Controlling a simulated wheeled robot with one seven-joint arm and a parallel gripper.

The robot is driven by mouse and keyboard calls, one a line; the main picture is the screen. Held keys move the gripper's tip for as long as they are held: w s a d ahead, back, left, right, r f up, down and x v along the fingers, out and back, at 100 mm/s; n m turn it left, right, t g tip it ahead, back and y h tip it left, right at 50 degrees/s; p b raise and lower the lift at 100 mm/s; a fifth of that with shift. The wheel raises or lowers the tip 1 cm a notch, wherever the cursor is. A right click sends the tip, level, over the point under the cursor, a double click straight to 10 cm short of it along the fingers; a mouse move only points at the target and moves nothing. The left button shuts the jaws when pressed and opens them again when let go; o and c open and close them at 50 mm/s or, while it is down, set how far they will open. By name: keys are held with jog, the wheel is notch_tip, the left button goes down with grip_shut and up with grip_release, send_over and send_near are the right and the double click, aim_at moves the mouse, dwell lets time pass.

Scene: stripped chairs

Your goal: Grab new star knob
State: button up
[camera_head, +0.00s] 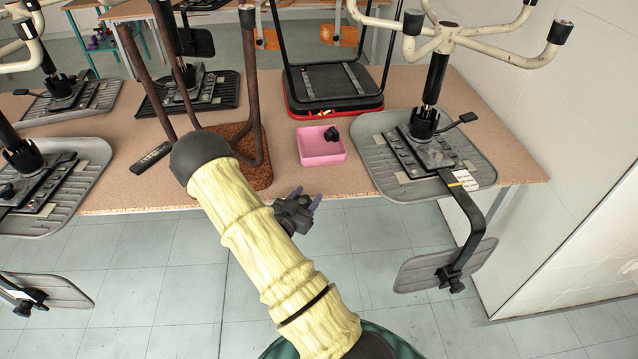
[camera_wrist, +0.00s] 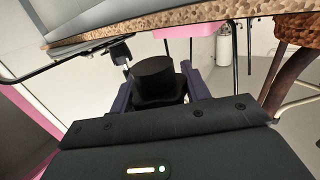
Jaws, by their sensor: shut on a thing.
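My gripper (camera_head: 306,198) is in front of the table's near edge in the head view, over the floor. In the wrist view its purple fingers (camera_wrist: 157,80) stand on either side of a black star knob (camera_wrist: 154,72) and are shut on it. The knob shows a round, flat-topped black body; its lower part is hidden by the gripper. The pink tray (camera_head: 309,157) sits on the table behind my gripper, with black knob-like pieces (camera_head: 331,133) at its back right. The tray's pink side also shows in the wrist view (camera_wrist: 190,31).
The brown table (camera_head: 225,203) carries upturned chairs. A grey chair seat (camera_head: 385,178) overhangs at the right, its black bracket and backrest (camera_head: 430,268) hanging below the edge. A brown chair (camera_head: 258,172) stands left of the tray. A black tool (camera_head: 151,158) lies farther left.

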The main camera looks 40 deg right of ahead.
jog(key=v, duration=0.4)
jog(key=shift+s+a, duration=0.1)
jog(key=shift+a, duration=0.05)
jog(key=shift+f, duration=0.1)
